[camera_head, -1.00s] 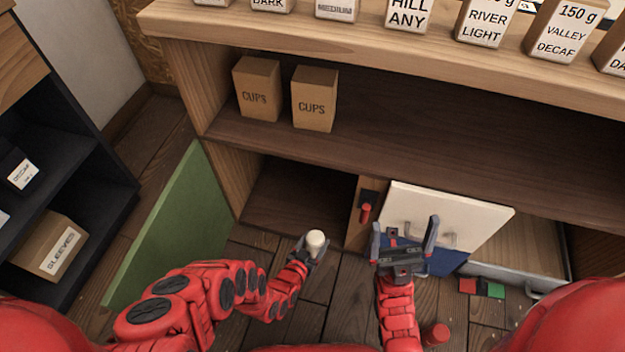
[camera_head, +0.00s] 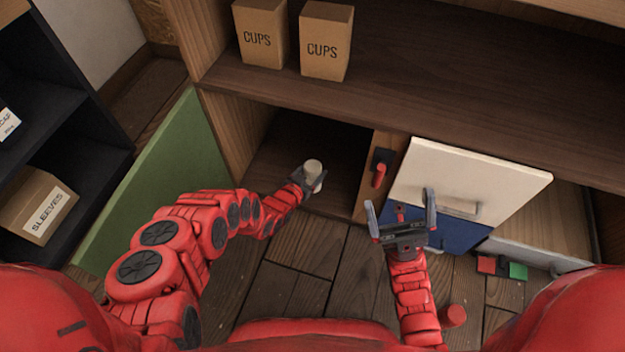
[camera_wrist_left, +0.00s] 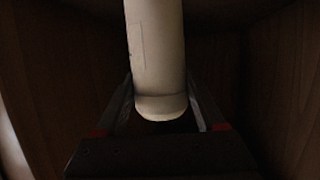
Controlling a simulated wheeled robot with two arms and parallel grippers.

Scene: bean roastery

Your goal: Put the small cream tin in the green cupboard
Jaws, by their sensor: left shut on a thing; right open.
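The small cream tin (camera_head: 313,166) is held in my left gripper (camera_head: 312,182), which is shut on it. In the left wrist view the tin (camera_wrist_left: 156,55) stands between the two fingers of the gripper (camera_wrist_left: 165,110). The green cupboard's door (camera_head: 165,185) is swung open to the left. The tin and gripper are at the opening of the dark compartment (camera_head: 300,135) beside that door; the head view does not show clearly whether the tin touches the compartment floor. My right gripper (camera_head: 402,218) is open and empty, in front of the cream and blue panels.
A cream drawer front or door (camera_head: 470,180) with a handle and a blue panel (camera_head: 445,235) are right of the compartment. A red handle (camera_head: 380,172) is on the divider. Two CUPS boxes (camera_head: 326,42) stand on the shelf above. Red and green blocks (camera_head: 517,270) lie lower right.

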